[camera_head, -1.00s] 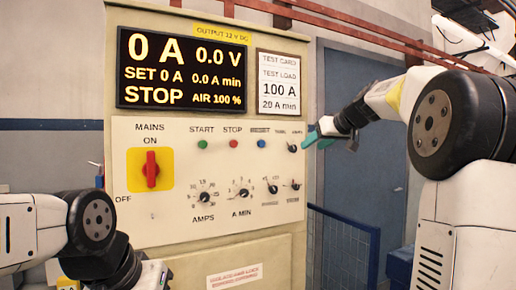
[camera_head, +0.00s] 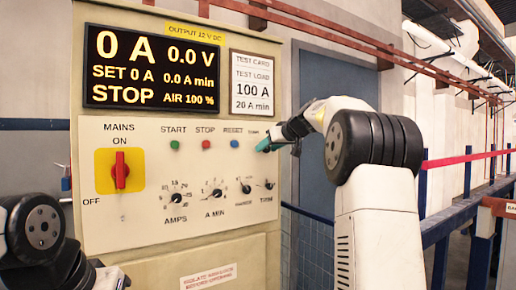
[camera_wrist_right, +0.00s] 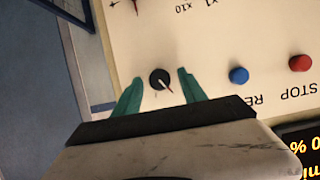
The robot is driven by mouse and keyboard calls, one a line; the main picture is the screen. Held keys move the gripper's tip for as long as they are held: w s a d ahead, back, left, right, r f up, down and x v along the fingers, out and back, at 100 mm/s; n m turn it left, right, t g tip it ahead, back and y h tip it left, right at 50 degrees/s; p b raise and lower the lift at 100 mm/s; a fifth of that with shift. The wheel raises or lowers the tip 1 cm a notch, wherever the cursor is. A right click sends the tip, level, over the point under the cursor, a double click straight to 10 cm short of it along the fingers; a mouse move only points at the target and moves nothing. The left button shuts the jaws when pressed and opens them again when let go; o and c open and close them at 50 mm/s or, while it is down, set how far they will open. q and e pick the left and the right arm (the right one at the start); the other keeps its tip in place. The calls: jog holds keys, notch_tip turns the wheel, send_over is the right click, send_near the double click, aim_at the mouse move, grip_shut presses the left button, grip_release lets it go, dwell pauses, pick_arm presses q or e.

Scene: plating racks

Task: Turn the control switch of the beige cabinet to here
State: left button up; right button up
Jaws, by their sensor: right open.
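The beige cabinet (camera_head: 180,250) stands ahead with a cream control panel. Its small black rotary switch (camera_wrist_right: 160,79), with a light pointer line, is at the end of the row past the blue button in the right wrist view. In the head view my right gripper (camera_head: 268,146) covers this switch. In the right wrist view the green fingers of my right gripper (camera_wrist_right: 157,92) are open, one on each side of the switch, with gaps visible. I cannot tell how near the fingertips are to the panel. My left arm shows at the lower left, its fingers out of view.
The panel also carries a red mains switch (camera_head: 121,170) on yellow, green, red and blue (camera_head: 235,144) buttons, and several lower dials. A display (camera_head: 153,67) reads STOP. A test card (camera_head: 252,84) hangs beside it. Blue railings (camera_head: 460,220) stand at right.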

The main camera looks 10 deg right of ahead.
grip_shut()
